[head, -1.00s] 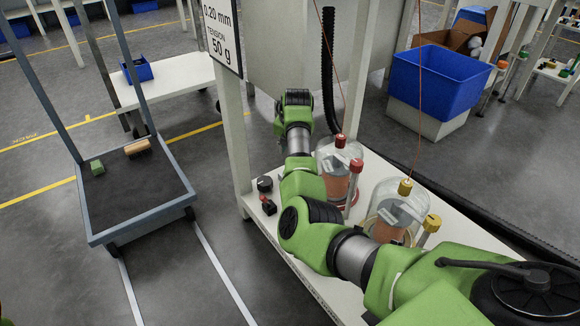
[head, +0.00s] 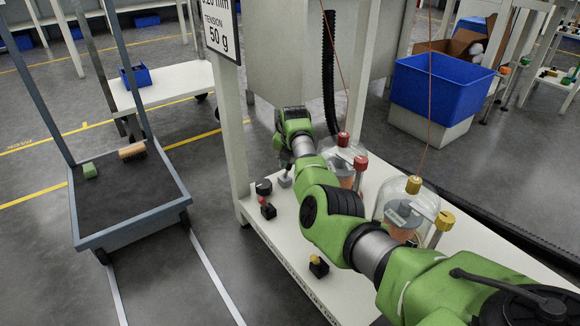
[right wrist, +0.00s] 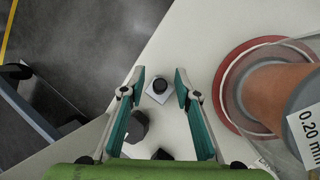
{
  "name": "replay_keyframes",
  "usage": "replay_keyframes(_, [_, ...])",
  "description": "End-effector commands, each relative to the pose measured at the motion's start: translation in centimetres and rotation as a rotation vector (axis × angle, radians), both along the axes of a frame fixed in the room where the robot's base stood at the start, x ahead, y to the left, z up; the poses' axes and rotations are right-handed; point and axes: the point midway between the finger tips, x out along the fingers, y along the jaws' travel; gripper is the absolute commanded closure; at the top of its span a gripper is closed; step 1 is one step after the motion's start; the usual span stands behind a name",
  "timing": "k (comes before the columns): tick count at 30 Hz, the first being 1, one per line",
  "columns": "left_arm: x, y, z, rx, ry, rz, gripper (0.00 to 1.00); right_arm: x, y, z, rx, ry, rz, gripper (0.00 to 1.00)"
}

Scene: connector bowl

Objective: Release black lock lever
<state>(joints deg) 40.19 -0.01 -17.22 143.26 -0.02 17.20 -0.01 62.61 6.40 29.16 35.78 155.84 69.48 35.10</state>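In the right wrist view a round black knob (right wrist: 159,86) stands on a small white square plate on the bench. It lies between the fingertips of my right gripper (right wrist: 160,82), which is open, with a gap on both sides. I cannot tell for sure that this knob is the black lock lever. A black many-sided piece (right wrist: 137,126) is closer to the left finger; a black round piece (head: 263,186) also shows in the head view. My right gripper (head: 285,180) is small and partly hidden by my arm there. My left gripper is not in view.
A clear jar with a red cap (head: 343,139) and one with a yellow cap (head: 413,184) stand beside my right arm. Small black boxes with red (head: 267,207) and yellow (head: 318,266) tops sit near the bench's front edge. A cart (head: 130,237) stands left.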

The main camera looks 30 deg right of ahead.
Motion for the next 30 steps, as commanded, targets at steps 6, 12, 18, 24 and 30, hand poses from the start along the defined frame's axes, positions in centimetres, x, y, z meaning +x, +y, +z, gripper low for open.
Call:
replay_keyframes(6, [0.0, 0.0, 0.0, 0.0, 0.0, 0.0, 0.6, 0.0, 0.0, 0.0, 0.0, 0.0, 0.0, 1.0])
replay_keyframes(12, [0.0, 0.0, 0.1, 0.0, 0.0, 0.0, 0.6, 0.0, 0.0, 0.0, -0.002, 0.0, 0.0, 1.0])
replay_keyframes(18, [0.0, 0.0, 1.0, 0.0, 0.001, 0.0, 0.6, 0.0, 0.3, 0.3, -0.038, -0.003, 0.002, 1.0])
replay_keyframes(24, [0.1, 0.0, 2.8, 0.001, 0.002, 0.001, 0.6, -0.1, 1.1, 0.6, -0.145, -0.011, 0.003, 1.0])
replay_keyframes(30, [0.1, 0.0, 3.1, 0.001, 0.002, 0.001, 0.6, -0.2, 1.8, 0.3, -0.297, -0.022, 0.005, 1.0])
